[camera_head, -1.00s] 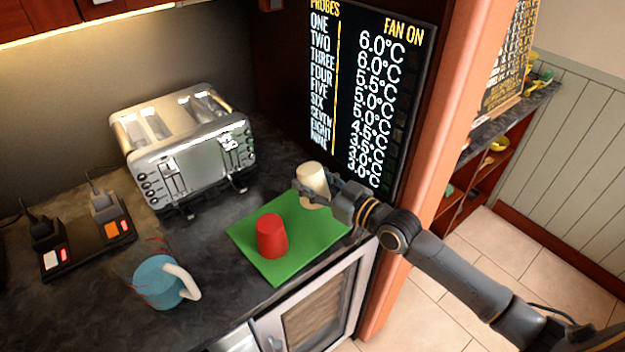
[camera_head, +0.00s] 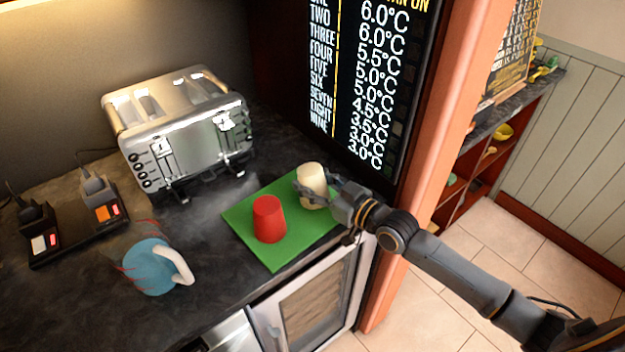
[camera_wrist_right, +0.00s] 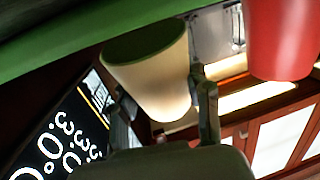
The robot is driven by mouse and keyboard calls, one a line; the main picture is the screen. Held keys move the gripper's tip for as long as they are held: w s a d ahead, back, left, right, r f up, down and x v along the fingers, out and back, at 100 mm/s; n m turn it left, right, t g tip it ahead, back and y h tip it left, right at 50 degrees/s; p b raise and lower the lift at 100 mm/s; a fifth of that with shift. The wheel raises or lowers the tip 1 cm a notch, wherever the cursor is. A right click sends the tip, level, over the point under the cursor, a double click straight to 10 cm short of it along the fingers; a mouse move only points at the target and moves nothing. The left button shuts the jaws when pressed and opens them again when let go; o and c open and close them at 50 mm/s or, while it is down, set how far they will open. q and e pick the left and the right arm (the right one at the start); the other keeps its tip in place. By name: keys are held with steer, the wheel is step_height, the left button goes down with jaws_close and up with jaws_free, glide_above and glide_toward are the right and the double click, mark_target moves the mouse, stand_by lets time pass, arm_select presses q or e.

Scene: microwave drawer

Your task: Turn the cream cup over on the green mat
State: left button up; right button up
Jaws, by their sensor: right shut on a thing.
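The cream cup (camera_head: 312,178) is over the far right part of the green mat (camera_head: 277,258). My right gripper (camera_head: 317,190) comes from the right and is shut on its side. In the right wrist view the cream cup (camera_wrist_right: 158,80) sits between the fingers (camera_wrist_right: 166,98), its wide, dark mouth end toward the mat (camera_wrist_right: 60,45). I cannot tell whether its rim touches the mat. My left gripper is not in view.
A red cup (camera_head: 268,219) stands narrow end up on the mat, left of the cream cup. A blue mug (camera_head: 150,268) stands at the front left. A toaster (camera_head: 180,130) is behind. A dark board (camera_head: 365,80) stands close behind the mat.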

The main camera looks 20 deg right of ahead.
steer(key=o, duration=1.3)
